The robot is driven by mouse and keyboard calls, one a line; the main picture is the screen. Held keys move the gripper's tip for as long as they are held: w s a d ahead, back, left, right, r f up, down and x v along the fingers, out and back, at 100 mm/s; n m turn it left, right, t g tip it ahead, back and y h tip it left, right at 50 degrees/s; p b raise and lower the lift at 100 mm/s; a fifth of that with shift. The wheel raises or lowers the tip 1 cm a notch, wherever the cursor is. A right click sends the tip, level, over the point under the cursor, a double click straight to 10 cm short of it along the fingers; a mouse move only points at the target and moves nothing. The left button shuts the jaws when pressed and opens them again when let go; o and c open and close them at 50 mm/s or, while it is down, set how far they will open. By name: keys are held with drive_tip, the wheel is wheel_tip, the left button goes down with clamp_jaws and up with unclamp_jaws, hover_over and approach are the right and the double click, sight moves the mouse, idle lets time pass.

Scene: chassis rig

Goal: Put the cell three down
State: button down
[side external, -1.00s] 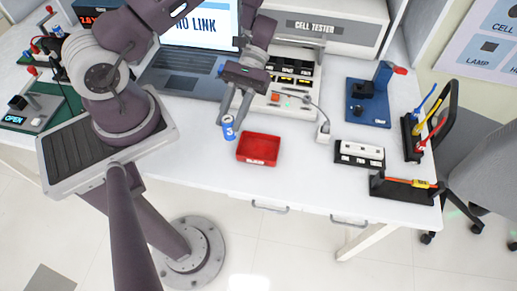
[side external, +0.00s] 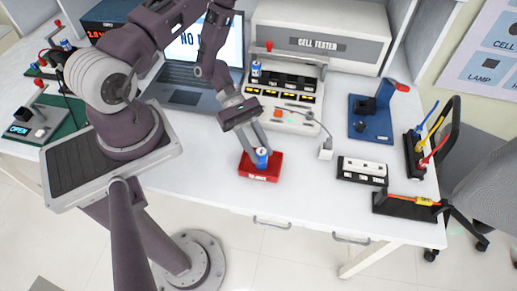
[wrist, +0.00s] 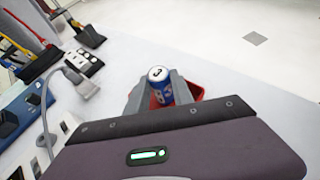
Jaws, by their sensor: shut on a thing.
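Cell three (side external: 262,155) is a small blue can with a pale top. It is upright between my fingers, and a dark mark that looks like a 3 shows on its top in the wrist view (wrist: 158,76). My gripper (side external: 261,151) is shut on it, pointing down at the red tray (side external: 262,178). The cell is over or inside the tray; whether its base touches the tray floor cannot be told. In the wrist view the red tray (wrist: 195,90) shows behind my fingers, mostly hidden by them.
Another blue cell (side external: 256,71) stands in the cell tester's left bay. The tester (side external: 290,95), a laptop (side external: 185,88), a blue stand (side external: 371,120), a white-topped block (side external: 362,166) and a tool rack (side external: 415,150) surround the work.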

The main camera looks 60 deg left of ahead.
drive_tip(key=shift+f, duration=0.25)
drive_tip(key=c, duration=1.1)
unclamp_jaws()
